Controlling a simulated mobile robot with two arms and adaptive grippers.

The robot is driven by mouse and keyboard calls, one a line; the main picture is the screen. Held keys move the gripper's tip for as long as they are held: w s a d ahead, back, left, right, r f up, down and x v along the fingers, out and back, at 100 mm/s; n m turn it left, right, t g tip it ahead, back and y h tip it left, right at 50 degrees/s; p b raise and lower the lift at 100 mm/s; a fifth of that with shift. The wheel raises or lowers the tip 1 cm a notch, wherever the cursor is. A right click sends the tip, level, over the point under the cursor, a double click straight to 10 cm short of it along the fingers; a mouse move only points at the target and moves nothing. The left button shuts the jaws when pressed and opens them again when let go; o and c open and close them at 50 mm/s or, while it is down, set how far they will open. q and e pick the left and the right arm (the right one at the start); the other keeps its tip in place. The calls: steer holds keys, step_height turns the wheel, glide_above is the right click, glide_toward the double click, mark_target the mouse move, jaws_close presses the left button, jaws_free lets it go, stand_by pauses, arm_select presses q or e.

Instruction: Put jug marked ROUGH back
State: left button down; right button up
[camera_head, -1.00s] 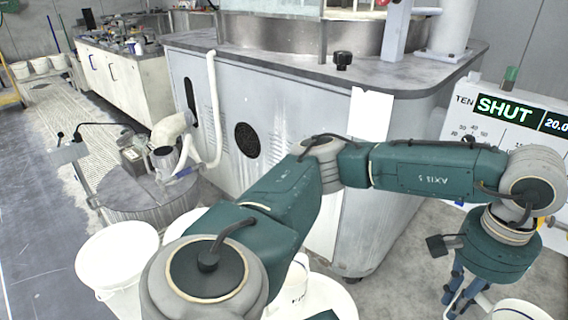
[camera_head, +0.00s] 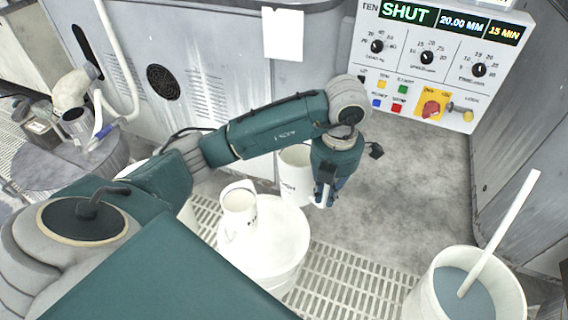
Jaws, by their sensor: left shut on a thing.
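My left gripper (camera_head: 325,196) points down at the end of my green arm, near the middle of the head view. It is shut on a white jug (camera_head: 295,172) just to its left, with the arm covering part of the jug's top. Dark lettering shows on the held jug, too small and partly hidden to read surely. A second white jug (camera_head: 239,212) stands upright on a round white drum top (camera_head: 270,245), left of and nearer than the held jug. Its marking is mostly out of sight. My right gripper is not in view.
A white bucket (camera_head: 440,302) of grey liquid with a white stick (camera_head: 503,230) stands at lower right. A control panel (camera_head: 430,65) reads SHUT, 20.00 MM, 15 MIN. Slatted grating (camera_head: 340,280) surrounds the drum. Bare concrete floor (camera_head: 415,190) lies right of my gripper.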

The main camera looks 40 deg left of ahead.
arm_select(q)
steer(key=n, duration=0.1)
steer(key=f+n, duration=0.1)
steer(key=n, duration=0.3)
steer(key=shift+s+a+f, duration=0.2)
steer(key=shift+a, duration=0.1)
steer(key=shift+f+n, duration=0.3)
steer(key=shift+n, duration=0.2)
step_height(320, 180, down, 20)
steer(key=b, duration=0.3)
steer(key=shift+r+b, duration=0.2)
steer(key=shift+b, duration=0.15)
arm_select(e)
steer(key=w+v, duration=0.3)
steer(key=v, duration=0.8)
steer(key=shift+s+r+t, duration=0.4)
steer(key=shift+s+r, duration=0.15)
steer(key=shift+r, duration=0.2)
arm_select(q)
steer(key=shift+f, duration=0.1)
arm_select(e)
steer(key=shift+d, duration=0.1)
arm_select(q)
steer(key=c, duration=2.1)
jaws_free()
steer(key=o, duration=0.4)
steer(key=shift+c, duration=0.2)
